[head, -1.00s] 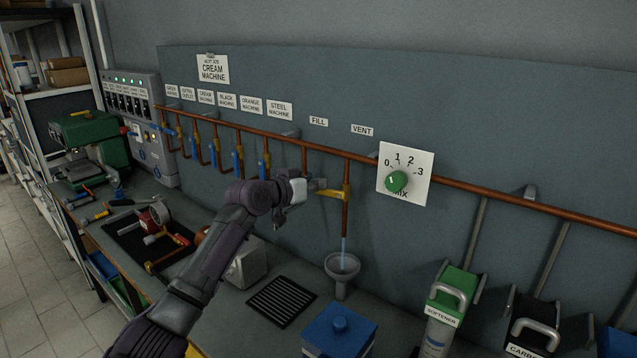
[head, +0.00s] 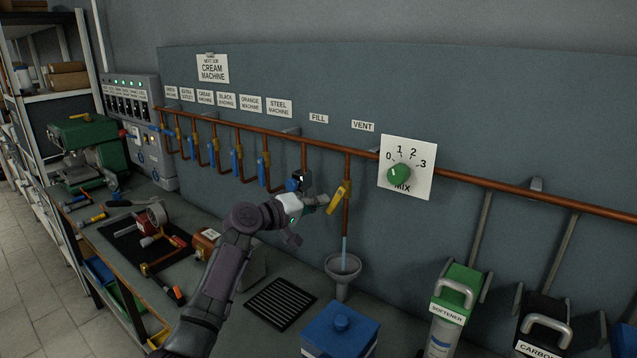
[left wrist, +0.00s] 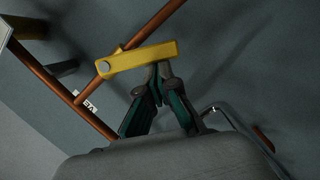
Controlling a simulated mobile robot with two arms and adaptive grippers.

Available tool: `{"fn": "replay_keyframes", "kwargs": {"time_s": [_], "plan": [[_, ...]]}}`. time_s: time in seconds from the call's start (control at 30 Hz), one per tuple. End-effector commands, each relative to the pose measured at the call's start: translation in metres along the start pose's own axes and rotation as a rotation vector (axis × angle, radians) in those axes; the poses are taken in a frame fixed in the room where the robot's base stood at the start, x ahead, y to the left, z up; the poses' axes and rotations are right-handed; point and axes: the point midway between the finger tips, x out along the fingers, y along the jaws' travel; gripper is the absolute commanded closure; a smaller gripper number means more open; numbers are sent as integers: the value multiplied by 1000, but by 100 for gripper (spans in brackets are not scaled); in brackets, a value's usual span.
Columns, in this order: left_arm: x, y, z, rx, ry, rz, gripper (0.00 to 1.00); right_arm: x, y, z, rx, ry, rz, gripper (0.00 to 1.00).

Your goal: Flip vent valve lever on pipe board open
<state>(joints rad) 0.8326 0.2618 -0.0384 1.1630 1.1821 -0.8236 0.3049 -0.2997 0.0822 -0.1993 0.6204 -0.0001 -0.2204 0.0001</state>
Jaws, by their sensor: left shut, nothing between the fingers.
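The yellow vent valve lever (head: 340,196) sits on the copper pipe below the VENT label (head: 362,127). It slants across the pipe, its free end down and to the left. In the left wrist view the lever (left wrist: 145,57) is a yellow bar pivoting on the copper pipe (left wrist: 95,88). My left gripper (head: 322,200) is at the lever's left side. Its fingertips (left wrist: 160,74) are together, empty, at the bar's lower edge; they seem to touch it. My right gripper is out of view.
A grey funnel (head: 341,266) stands under the vent pipe. The MIX dial (head: 398,174) is to the right. Blue-handled valves (head: 237,165) line the pipes to the left. A blue box (head: 340,332), a black grate (head: 281,302) and a green SOFTENER canister (head: 456,290) are below.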

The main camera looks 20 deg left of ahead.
Motion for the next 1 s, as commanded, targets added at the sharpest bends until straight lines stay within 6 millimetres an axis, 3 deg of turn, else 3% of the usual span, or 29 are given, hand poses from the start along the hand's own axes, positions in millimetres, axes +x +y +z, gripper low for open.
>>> {"fn": "replay_keyframes", "kwargs": {"time_s": [0.5,1.0], "plan": [[6,-7,22,-375,-2,94,100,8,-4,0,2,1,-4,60],[7,-6,27,-469,-1,119,100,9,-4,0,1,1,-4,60]]}}
